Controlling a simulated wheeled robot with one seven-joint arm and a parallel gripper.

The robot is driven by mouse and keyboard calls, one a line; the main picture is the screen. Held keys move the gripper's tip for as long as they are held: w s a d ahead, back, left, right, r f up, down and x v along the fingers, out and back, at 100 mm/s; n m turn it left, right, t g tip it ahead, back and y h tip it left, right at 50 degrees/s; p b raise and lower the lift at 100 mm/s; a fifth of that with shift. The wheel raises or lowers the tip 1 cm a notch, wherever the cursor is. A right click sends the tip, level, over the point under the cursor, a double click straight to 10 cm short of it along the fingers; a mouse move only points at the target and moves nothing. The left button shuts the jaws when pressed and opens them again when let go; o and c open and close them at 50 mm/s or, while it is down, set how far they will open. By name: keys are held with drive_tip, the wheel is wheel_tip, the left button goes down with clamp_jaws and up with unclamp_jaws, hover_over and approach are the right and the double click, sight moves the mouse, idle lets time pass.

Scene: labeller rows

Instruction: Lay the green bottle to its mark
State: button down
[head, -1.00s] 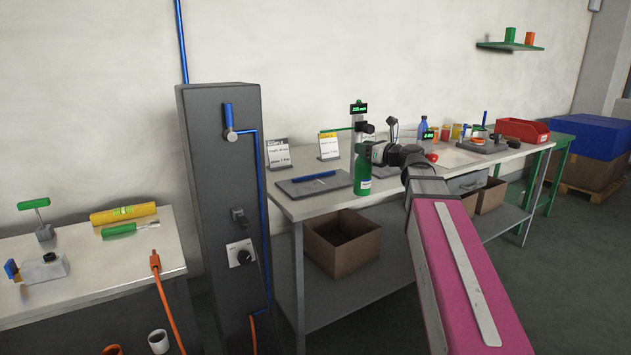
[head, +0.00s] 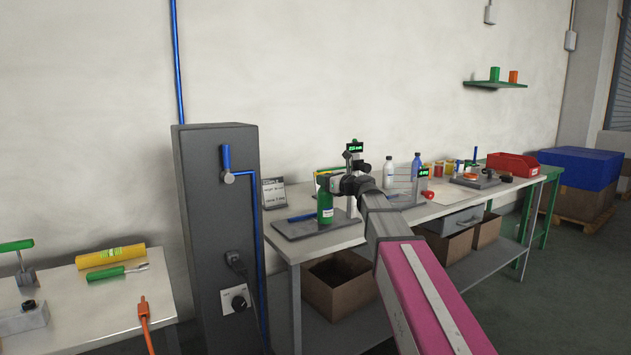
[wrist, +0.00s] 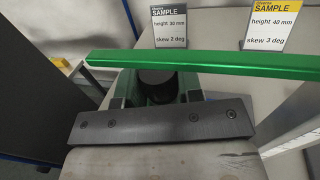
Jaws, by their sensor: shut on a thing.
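The green bottle (head: 325,209) has a pale label and is upright in the head view, over the right part of a dark board (head: 315,228) on the bench. I cannot tell whether its base touches the board. My gripper (head: 327,188) is shut on its upper part. In the wrist view a dark round cap (wrist: 158,84) shows between my fingers, and the bottle's body is hidden. A blue strip (head: 303,216) lies on the board to the bottle's left. I cannot make out the mark.
A long green bar (wrist: 210,65) crosses just beyond my fingers in the wrist view. Sample cards (head: 273,193) stand behind. A post with a green display (head: 355,150), a clear bottle (head: 388,173) and a blue bottle (head: 416,166) stand to the right. A grey cabinet (head: 210,270) is at left.

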drive_tip(key=x, duration=0.4)
drive_tip(key=shift+w+a+f, duration=0.25)
drive_tip(key=shift+a+f, duration=0.05)
drive_tip(key=shift+a, duration=0.05)
drive_tip(key=shift+f, duration=0.1)
drive_tip(key=c, duration=0.8)
unclamp_jaws()
drive_tip(key=v, duration=1.2)
drive_tip(key=shift+s+d, duration=0.1)
